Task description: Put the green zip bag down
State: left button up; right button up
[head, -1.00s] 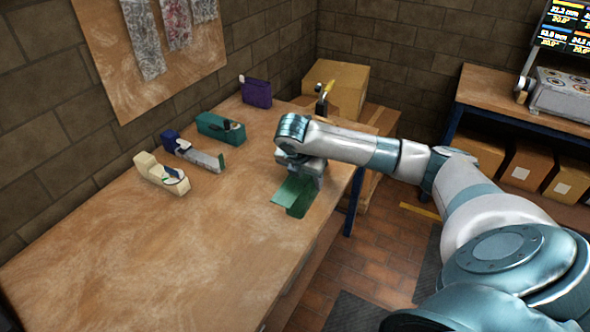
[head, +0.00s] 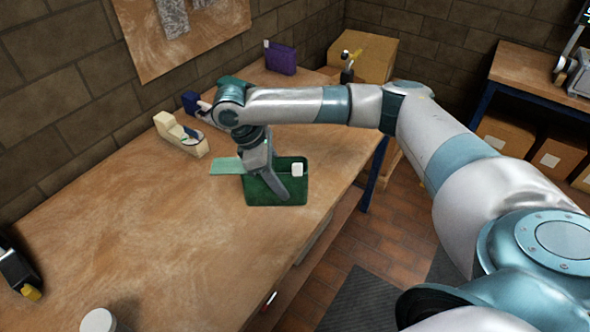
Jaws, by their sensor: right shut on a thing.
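The green zip bag (head: 292,188), dark green with a white tab, is at my right gripper (head: 268,184), over the right part of the workbench (head: 180,250). My right gripper points down and is shut on the bag, hiding part of it. The bag's broad face shows, and it looks nearly flat. I cannot tell whether it touches the bench top. A paler green panel (head: 226,165) juts out left of the gripper; its join to the bag is hidden. My left gripper is not in view.
A cream tape dispenser (head: 180,134) and a partly hidden blue one (head: 191,102) stand by the wall. A purple bag (head: 280,58) stands farther back. A black tool (head: 18,268) and a white round thing (head: 98,320) lie near left. The bench middle is clear.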

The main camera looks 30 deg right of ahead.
jog(key=s+a+r+m+g+y+b, duration=0.2)
jog(key=s+a+r+m+y+b, duration=0.1)
jog(key=s+a+m, duration=0.5)
jog(key=shift+s+a+m+y, duration=0.3)
jog(key=shift+s+m+y, duration=0.25)
jog(key=shift+m, duration=1.25)
jog(key=shift+r, duration=0.1)
